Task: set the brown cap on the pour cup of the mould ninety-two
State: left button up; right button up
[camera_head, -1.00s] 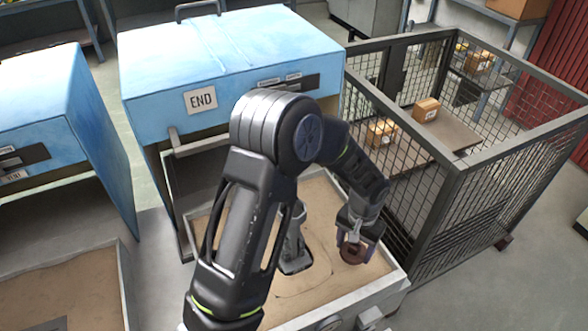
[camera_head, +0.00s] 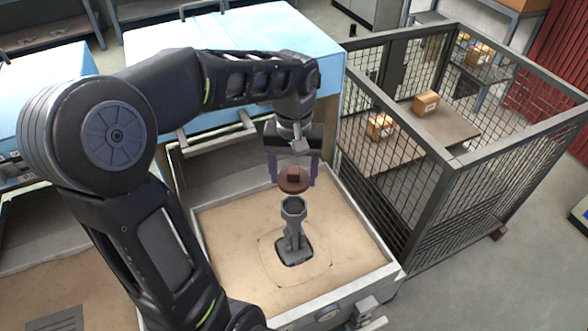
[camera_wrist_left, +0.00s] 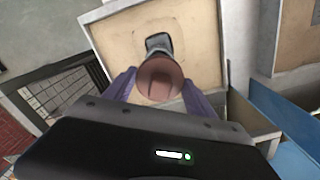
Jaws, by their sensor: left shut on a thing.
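The brown cap (camera_head: 294,180) is a round disc with a square knob on top. My left gripper (camera_head: 294,174) is shut on it and holds it in the air. In the head view the cap appears just above the grey pour cup (camera_head: 293,206), with a gap between them. The pour cup stands upright on a grey stem out of the sand in the tray (camera_head: 215,215). In the left wrist view the cap (camera_wrist_left: 160,78) sits between the fingers and hides the cup's mouth; part of the grey stem (camera_wrist_left: 158,43) shows behind it. My right gripper is not in view.
A black mesh cage (camera_head: 470,170) with small cardboard boxes (camera_head: 426,103) is at the right. Another sand tray (camera_head: 70,270) lies at the lower left. The space around the pour cup is clear.

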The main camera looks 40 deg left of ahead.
aim_at(294, 183)
pick_arm(q)
jog(key=shift+f, duration=0.1)
jog(key=shift+w+f+b, duration=0.1)
jog(key=shift+f+b, duration=1.25)
jog(key=shift+f, duration=0.25)
jog(key=shift+f+b, duration=1.6)
jog(key=shift+f, duration=0.55)
jog(key=o, duration=1.4)
notch_tip(294, 183, up, 8)
jog(key=shift+f+b, duration=0.1)
jog(key=shift+b, duration=0.2)
